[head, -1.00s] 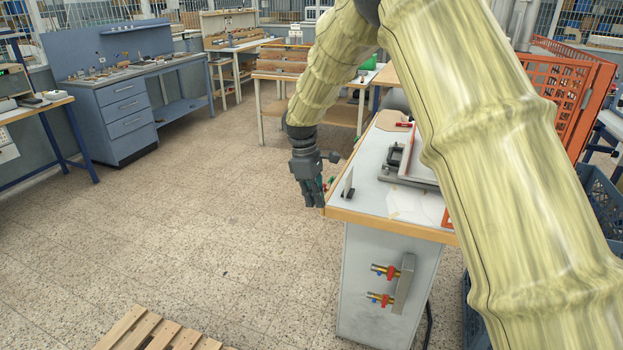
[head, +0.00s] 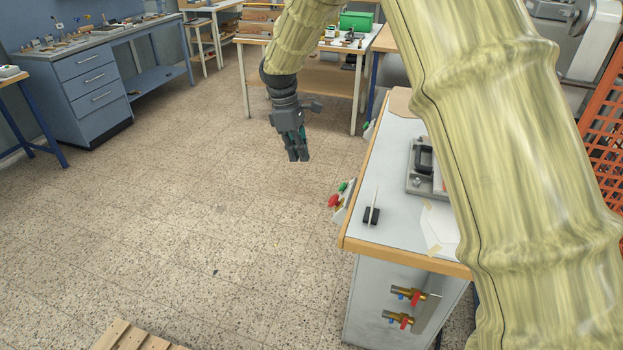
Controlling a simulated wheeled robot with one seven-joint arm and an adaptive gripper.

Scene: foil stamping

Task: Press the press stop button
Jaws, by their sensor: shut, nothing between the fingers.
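A small control box (head: 349,197) is fixed at the left edge of the white-topped bench (head: 385,190), with its face turned left. On it are a red button (head: 333,201) and a green button (head: 342,187). The red one looks like the stop button; any label is too small to read. My gripper (head: 298,158) hangs fingers down over open floor, up and left of the box in the picture. It is shut and empty, apart from the buttons.
A black clip holder (head: 372,215) with a thin upright card stands near the bench's front left corner. A dark metal fixture (head: 424,165) sits further right, partly behind my arm. Valves (head: 400,318) stick out of the front. Floor left of the bench is clear.

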